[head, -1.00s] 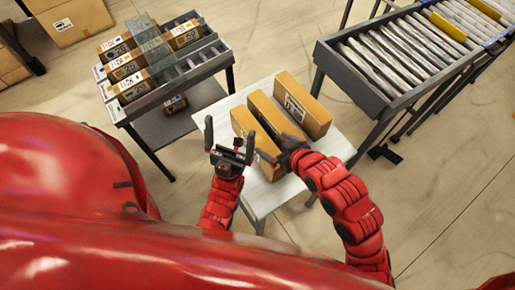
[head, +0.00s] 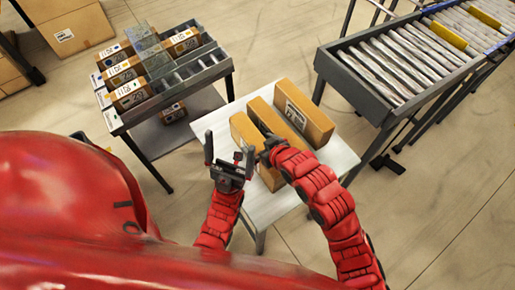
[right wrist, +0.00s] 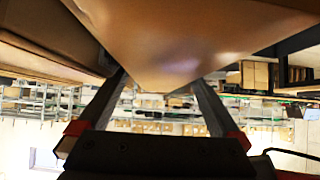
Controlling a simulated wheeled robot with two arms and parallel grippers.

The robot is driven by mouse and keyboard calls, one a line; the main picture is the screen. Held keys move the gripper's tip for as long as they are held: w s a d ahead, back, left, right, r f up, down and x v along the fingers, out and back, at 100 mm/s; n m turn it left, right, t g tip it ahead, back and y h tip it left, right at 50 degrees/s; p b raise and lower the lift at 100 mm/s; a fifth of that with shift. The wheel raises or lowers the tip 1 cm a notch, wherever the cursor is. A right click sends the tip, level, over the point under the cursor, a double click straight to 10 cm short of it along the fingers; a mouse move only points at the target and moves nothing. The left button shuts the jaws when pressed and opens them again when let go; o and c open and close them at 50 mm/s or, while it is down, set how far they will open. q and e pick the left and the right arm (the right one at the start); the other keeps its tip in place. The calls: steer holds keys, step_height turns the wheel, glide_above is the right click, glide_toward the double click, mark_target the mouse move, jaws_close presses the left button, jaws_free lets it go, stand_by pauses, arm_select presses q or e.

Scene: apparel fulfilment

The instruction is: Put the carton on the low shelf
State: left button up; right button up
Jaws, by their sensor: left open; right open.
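Three brown cartons stand side by side on a white table: a left one (head: 242,129), a middle one (head: 276,119) and a right one with a white label (head: 304,122). My right gripper (head: 266,142) is at the near part of the left and middle cartons. In the right wrist view its open fingers (right wrist: 158,100) lie below and either side of a brown carton face (right wrist: 185,45); contact cannot be told. My left gripper (head: 229,160) is open and empty, near the table's left edge. A low grey shelf (head: 200,103) sits under the rack at left and holds a small carton (head: 172,112).
The rack's upper tray (head: 207,73) holds several labelled cartons and grey dividers. A roller conveyor (head: 385,75) stands at right. The white table (head: 335,152) has bare room at its right. Large cartons (head: 66,24) stand on the floor at back left.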

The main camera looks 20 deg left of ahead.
steer(key=shift+w+a+f, duration=0.25)
steer(key=shift+a+f, duration=0.05)
jaws_close()
stand_by(0.4)
